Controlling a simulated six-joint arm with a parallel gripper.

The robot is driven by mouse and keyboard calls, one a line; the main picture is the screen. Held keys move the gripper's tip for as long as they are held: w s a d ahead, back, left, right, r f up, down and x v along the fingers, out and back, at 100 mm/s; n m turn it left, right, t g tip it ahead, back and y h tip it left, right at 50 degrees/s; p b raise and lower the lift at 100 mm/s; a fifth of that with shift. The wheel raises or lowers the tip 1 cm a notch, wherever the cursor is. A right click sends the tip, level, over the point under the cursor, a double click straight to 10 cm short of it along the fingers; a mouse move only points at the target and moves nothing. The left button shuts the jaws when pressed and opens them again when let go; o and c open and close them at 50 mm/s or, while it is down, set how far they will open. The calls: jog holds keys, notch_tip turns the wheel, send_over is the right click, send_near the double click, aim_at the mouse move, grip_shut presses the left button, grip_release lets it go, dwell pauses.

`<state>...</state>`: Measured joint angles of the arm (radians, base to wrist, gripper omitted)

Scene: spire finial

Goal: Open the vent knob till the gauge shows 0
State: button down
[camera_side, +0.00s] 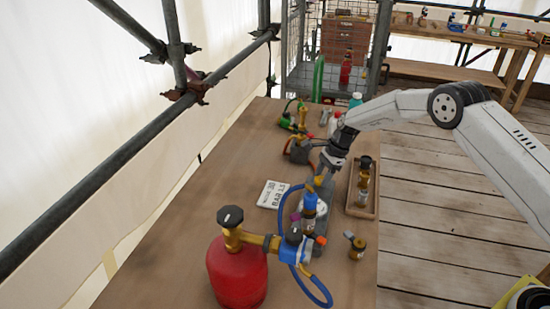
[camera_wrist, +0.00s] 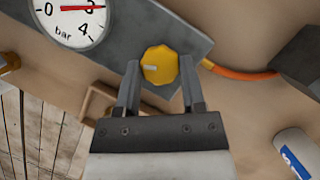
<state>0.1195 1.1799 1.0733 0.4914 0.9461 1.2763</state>
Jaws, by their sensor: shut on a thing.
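The yellow vent knob (camera_wrist: 160,65) sits on a grey plate (camera_wrist: 190,35), with a pale mark on its face pointing left. My gripper (camera_wrist: 160,80) has one finger on each side of the knob and is shut on it. In the side view, my gripper (camera_side: 325,168) reaches down to the panel, and the knob is mostly hidden there. The white gauge (camera_wrist: 70,18) is cut off by the top edge of the wrist view. Its red needle points right, at about 3 bar.
A red gas cylinder (camera_side: 237,272) with a brass valve and blue hose (camera_side: 318,290) stands in front. A wooden tray (camera_side: 363,190) with brass parts lies right of my gripper. A white sign (camera_side: 272,194) lies to the left. An orange hose (camera_wrist: 238,73) runs beside the knob.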

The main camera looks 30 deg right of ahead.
jog(key=n+g, duration=0.1)
jog(key=n, duration=0.2)
jog(key=shift+w+n+g, duration=0.1)
jog(key=shift+n+g, duration=0.2)
jog(key=shift+n, duration=0.1)
jog(key=shift+w+n+g+h, duration=0.1)
jog(key=shift+n+g+h, duration=0.35)
jog(key=shift+n, duration=1.45)
jog(key=shift+g+y, duration=0.25)
jog(key=shift+c, duration=1)
grip_release()
jog(key=shift+r, duration=0.15)
jog(key=v, duration=0.7)
jog(key=shift+r, duration=0.3)
